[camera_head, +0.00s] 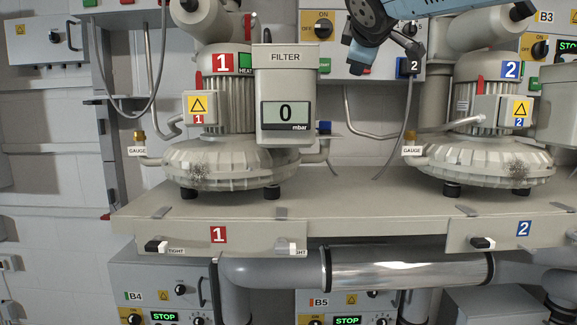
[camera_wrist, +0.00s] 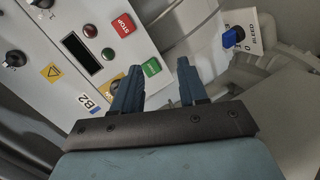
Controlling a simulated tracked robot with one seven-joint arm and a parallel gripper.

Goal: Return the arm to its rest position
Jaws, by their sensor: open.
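In the wrist view my gripper (camera_wrist: 160,82) has its two dark blue fingers apart, with nothing between them. Beyond the fingers is the B2 control box (camera_wrist: 67,45), with a red STOP button and a green button. In the head view my arm enters at the top, right of centre, in front of the control boxes on the wall. The fingertips cannot be made out there. Blower 1 (camera_head: 230,165) stands on the shelf at the left, with a filter housing (camera_head: 285,90) whose display reads 0 mbar. Blower 2 (camera_head: 485,170) stands at the right.
The shelf (camera_head: 340,195) between the blowers is bare. Cables hang at the left and beside my arm. Boxes B4 (camera_head: 150,285) and B5 (camera_head: 345,302) and a large pipe (camera_head: 410,272) are below. A blue bleed knob (camera_wrist: 233,37) is right of my fingers in the wrist view.

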